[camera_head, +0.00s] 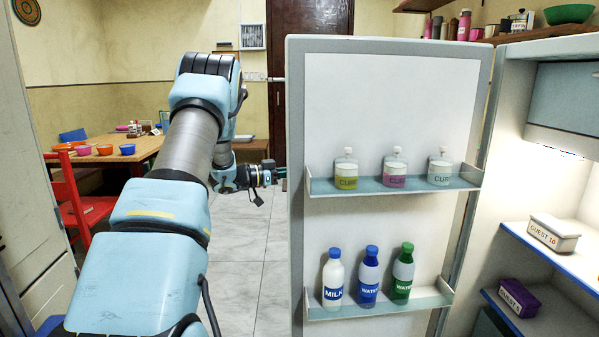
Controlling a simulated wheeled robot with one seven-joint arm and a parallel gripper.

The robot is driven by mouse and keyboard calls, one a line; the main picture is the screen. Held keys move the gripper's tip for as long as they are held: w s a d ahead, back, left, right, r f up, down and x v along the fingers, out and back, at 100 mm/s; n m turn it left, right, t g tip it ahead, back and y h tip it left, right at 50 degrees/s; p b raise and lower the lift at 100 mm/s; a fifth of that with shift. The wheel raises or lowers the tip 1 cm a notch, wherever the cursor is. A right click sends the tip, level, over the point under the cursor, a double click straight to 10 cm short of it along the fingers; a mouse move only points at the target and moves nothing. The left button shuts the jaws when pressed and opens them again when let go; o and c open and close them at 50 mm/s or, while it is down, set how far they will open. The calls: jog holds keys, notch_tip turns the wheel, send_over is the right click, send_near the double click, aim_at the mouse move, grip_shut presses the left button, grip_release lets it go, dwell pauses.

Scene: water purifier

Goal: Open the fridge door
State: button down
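The fridge door (395,105) stands wide open, its inner side facing me. It is hinged on the right to the fridge (505,130), whose lit interior shows at the right. My arm reaches forward on the left. My gripper (279,173) is at the door's free left edge, pointing right toward it. The fingertips are small and partly hidden by the door edge, so I cannot tell whether they touch the door or are open or shut. The outer side of the door and its handle are hidden.
Door shelves hold labelled jars (393,170) and bottles (368,277). Inside the fridge are a white box (553,233) and a purple box (519,298). At the back left stand a wooden table (105,150) with bowls and a red chair (75,200). Tiled floor (240,285) lies clear left of the door.

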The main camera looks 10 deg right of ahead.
jog(key=shift+w, duration=0.2)
jog(key=c, duration=1)
grip_release()
jog(key=shift+c, duration=0.2)
jog(key=s+a+b, duration=0.1)
jog(key=s+a, duration=0.1)
jog(key=a, duration=0.8)
jog(key=shift+a, duration=0.25)
